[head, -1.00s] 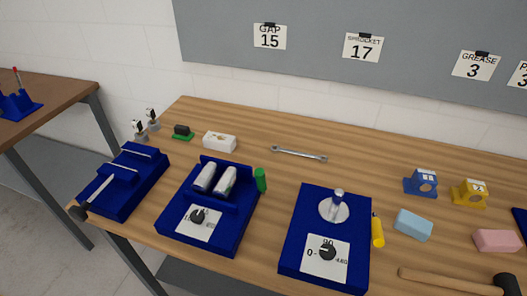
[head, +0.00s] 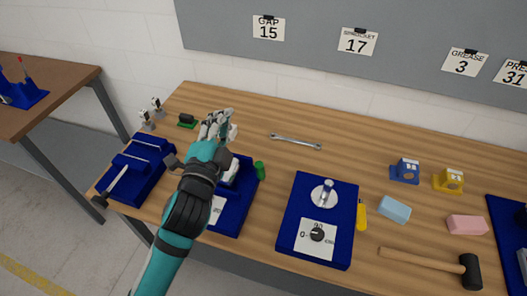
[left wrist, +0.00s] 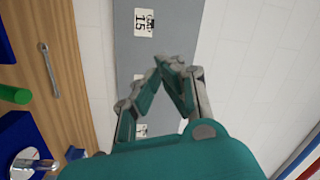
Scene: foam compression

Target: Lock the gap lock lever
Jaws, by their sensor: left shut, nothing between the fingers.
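The blue gap fixture (head: 245,197) with its pale rollers stands at left centre of the bench, under the GAP 15 sign (head: 268,28). A green upright handle (head: 260,170) stands at its right side and looks like the lock lever; it also shows in the left wrist view (left wrist: 14,95). My left gripper (head: 227,116) is raised above the fixture, shut and empty, apart from the green handle. Its fingertips meet in the left wrist view (left wrist: 170,62). My left arm hides much of the fixture's dial and rollers. My right gripper is not in view.
A second blue fixture (head: 294,242) with a dial, silver post and yellow handle (head: 361,214) stands to the right. A wrench (head: 295,141) lies behind. A blue slotted rack (head: 137,172) is at left. A mallet (head: 435,262) and foam blocks lie right.

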